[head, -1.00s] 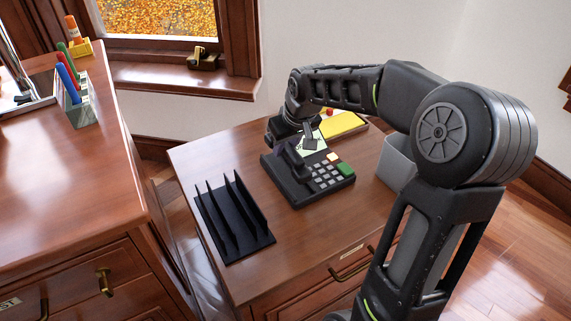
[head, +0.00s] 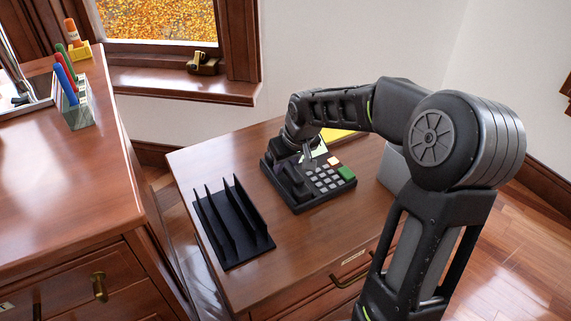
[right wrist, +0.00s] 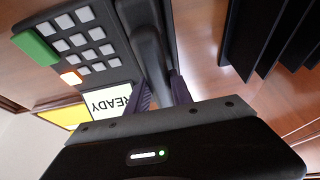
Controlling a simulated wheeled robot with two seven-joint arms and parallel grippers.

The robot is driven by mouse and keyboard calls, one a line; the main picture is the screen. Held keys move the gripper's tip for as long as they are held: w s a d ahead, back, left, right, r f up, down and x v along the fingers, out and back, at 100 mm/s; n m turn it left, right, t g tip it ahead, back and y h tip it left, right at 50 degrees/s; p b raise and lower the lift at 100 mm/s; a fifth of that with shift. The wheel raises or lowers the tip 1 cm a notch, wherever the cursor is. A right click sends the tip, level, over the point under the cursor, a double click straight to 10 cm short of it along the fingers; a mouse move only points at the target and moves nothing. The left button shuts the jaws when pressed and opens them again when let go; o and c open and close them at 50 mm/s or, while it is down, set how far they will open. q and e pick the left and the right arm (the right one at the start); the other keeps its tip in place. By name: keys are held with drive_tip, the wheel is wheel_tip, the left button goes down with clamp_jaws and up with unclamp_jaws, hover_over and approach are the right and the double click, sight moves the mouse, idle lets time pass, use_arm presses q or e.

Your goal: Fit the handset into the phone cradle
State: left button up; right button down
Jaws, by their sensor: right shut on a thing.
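The dark phone (head: 325,203) sits on the wooden desk, with grey keys, a green key and an orange key; its keypad and a screen reading READY show in the right wrist view (right wrist: 85,40). The dark grey handset (right wrist: 150,50) lies lengthwise over the phone's cradle side, left of the keys in the head view (head: 292,182). My right gripper (right wrist: 163,92) is shut on the handset, with a finger on each side. I cannot tell whether the handset is fully seated, as the gripper and handset hide the cradle. My left gripper is not in view.
A black slotted rack (head: 235,228) stands left of the phone. A grey bin (head: 392,170) stands to its right, and a yellow item (head: 338,135) lies behind, partly hidden by my arm. The desk in front of the phone is clear.

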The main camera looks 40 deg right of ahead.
drive_tip(key=c, duration=1.1)
unclamp_jaws()
drive_tip(key=shift+f, duration=0.1)
drive_tip(key=shift+s+r+p, duration=0.1)
drive_tip(key=shift+r+p, duration=0.2)
drive_tip(key=shift+r, duration=0.25)
drive_tip(key=p+v, duration=0.3)
drive_tip(key=v, duration=0.7)
drive_tip(key=shift+s+r, duration=0.15)
drive_tip(key=shift+s+a+r, duration=0.1)
drive_tip(key=shift+s+r, duration=0.1)
drive_tip(key=shift+r, duration=0.15)
